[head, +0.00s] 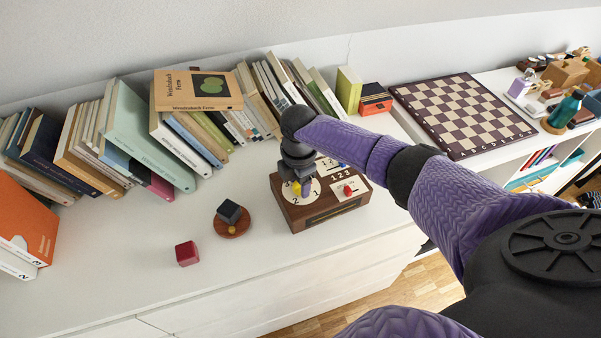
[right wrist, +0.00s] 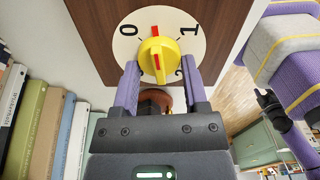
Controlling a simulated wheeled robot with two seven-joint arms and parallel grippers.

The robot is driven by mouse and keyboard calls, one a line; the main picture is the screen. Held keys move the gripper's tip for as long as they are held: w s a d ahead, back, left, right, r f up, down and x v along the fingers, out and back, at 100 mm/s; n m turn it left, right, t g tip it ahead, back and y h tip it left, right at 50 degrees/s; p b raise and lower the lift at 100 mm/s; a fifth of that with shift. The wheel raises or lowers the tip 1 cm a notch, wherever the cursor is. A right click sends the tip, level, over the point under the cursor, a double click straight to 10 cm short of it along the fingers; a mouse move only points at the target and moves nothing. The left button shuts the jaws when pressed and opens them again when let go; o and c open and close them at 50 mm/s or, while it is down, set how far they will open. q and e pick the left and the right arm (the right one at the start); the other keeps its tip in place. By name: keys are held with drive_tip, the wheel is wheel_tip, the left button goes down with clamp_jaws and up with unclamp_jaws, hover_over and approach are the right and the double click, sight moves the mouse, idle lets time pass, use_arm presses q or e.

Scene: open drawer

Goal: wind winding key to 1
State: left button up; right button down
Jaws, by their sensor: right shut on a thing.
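The winding key (right wrist: 158,58) is a yellow knob with red marks, set on a round white dial (right wrist: 185,45) with the figures 0, 1 and 2. In the right wrist view its red pointer mark points up, between 0 and 1. The dial is on a brown wooden box (head: 323,212), and the key also shows in the head view (head: 296,187), partly covered. My right gripper (right wrist: 157,75) is shut on the key, one purple finger on each side.
The box also carries a red knob (head: 348,190) and a panel marked 1 2 3. A dark cube on a round wooden base (head: 232,229) and a red cube (head: 187,253) stand to its left. Books line the wall behind; a chessboard (head: 460,110) lies at the right.

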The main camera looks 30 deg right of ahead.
drive_tip(key=m+p, duration=0.1)
drive_tip(key=m, duration=0.2)
drive_tip(key=shift+r, duration=0.15)
drive_tip(key=m+p, duration=0.1)
drive_tip(key=m, duration=0.1)
drive_tip(key=shift+w+m+p, duration=0.1)
drive_tip(key=shift+m+p, duration=0.2)
drive_tip(key=shift+p, duration=0.05)
drive_tip(key=shift+w+d+m+p, duration=0.1)
drive_tip(key=shift+m+p, duration=0.5)
drive_tip(key=shift+m, duration=1.7)
